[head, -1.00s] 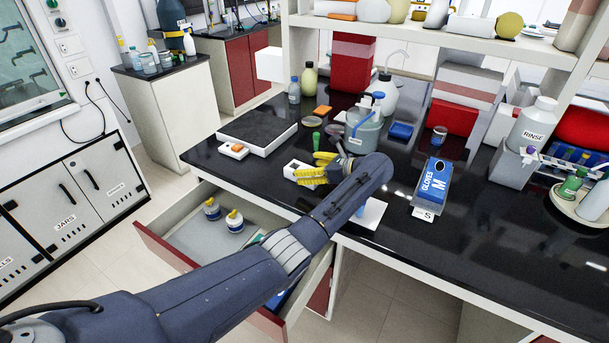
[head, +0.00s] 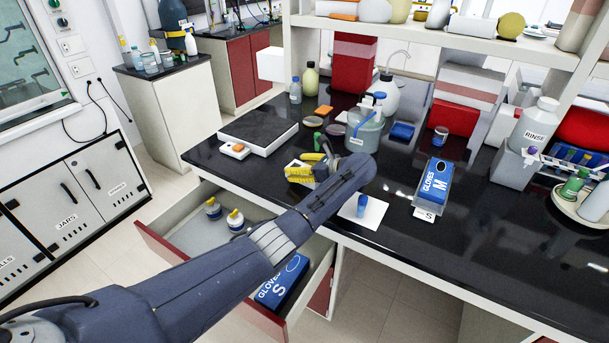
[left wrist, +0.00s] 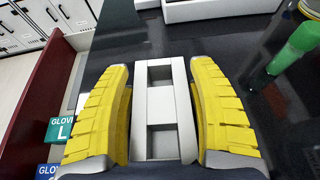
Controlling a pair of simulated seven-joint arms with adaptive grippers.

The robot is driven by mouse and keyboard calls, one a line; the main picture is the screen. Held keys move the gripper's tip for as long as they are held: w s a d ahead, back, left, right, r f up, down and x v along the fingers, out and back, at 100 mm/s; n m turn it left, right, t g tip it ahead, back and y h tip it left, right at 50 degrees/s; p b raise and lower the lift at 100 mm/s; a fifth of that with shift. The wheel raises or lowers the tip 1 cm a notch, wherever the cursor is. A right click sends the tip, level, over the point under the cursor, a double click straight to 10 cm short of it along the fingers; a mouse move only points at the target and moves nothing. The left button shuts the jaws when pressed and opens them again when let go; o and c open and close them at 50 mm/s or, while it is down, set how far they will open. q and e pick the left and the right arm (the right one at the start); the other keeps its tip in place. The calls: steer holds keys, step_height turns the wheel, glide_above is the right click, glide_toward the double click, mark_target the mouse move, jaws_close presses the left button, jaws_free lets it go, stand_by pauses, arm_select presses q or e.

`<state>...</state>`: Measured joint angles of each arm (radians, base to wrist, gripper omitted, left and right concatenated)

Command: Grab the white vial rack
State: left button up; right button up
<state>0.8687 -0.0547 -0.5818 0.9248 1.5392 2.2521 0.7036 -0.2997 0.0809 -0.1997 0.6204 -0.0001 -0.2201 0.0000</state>
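The white vial rack (left wrist: 160,118) is a narrow block with square openings on the black bench top. In the left wrist view it lies lengthwise between the two yellow fingers of my left gripper (left wrist: 160,85). The fingers are spread, one along each long side, with a thin gap showing near the tips. Contact further down cannot be made out. In the head view my left gripper (head: 302,174) is over the bench's front edge area and hides most of the rack. My right gripper is out of view.
An open drawer (head: 170,247) with bottles and glove boxes is below the bench edge. A dark-topped plate (head: 258,130) lies behind the gripper, and a large bottle (head: 365,130) stands to its right. A blue-capped vial (head: 361,204) stands on a white sheet, near a glove box (head: 434,184).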

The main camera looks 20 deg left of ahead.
arm_select(q)
steer(key=c, duration=0.8)
